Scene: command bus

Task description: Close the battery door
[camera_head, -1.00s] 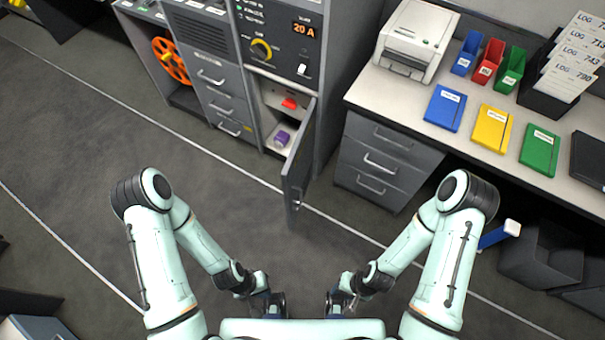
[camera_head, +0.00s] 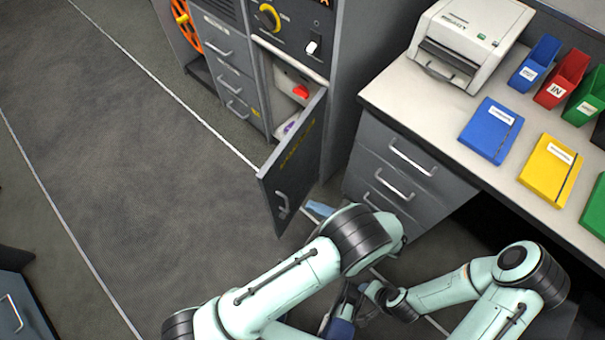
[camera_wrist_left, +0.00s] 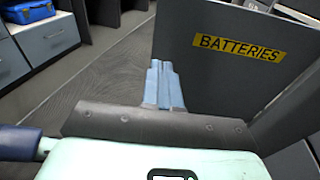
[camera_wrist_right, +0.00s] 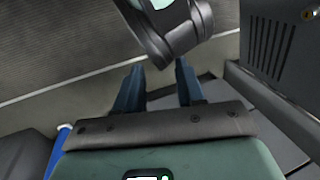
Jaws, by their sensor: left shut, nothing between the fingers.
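The grey battery door (camera_head: 285,185) stands ajar, hinged at its right on the cabinet. Its outer face, with a handle and yellow lettering, faces right. In the left wrist view the door (camera_wrist_left: 220,80) carries a yellow BATTERIES label. My left gripper (camera_head: 318,208) is shut and empty on the outer side of the door, partly hidden by my arm. In the left wrist view its closed fingers (camera_wrist_left: 163,85) overlap the door's edge; contact cannot be told. My right gripper (camera_wrist_right: 160,88) is open and empty, low by my base, away from the door.
The battery compartment holds a red part (camera_head: 300,92) and a partly hidden purple item (camera_head: 288,125). A grey drawer unit (camera_head: 400,170) under the desk stands close to the right of the door. Open floor (camera_head: 150,200) lies to the left.

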